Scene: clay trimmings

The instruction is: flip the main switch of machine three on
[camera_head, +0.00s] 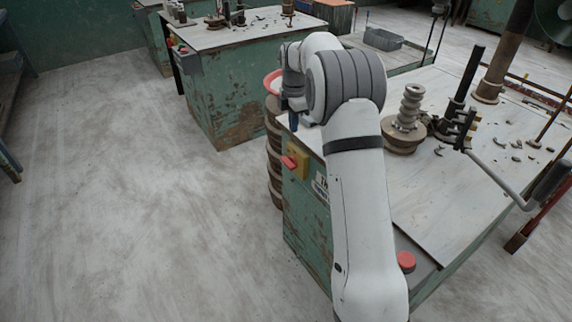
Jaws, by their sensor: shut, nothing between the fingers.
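A green machine bench (308,225) stands in front of me with a pale worn top. A yellow switch box (299,158) with a red lever (288,162) is on its front side, near the far left corner. The lever sticks out to the left; I cannot tell whether that is on or off. A label plate (320,187) beside it is partly hidden by my arm, so its number is not readable. My gripper (293,122) points down just above the switch box, small and partly hidden by my wrist. It is shut and empty, apparently apart from the lever.
A red round button (406,261) sits at the bench's near corner. A ribbed grey insulator-like piece (406,115), dark posts and scattered trimmings lie on top. Stacked round pieces (274,160) stand beside the bench. Another green bench (225,95) is behind. The left floor is clear.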

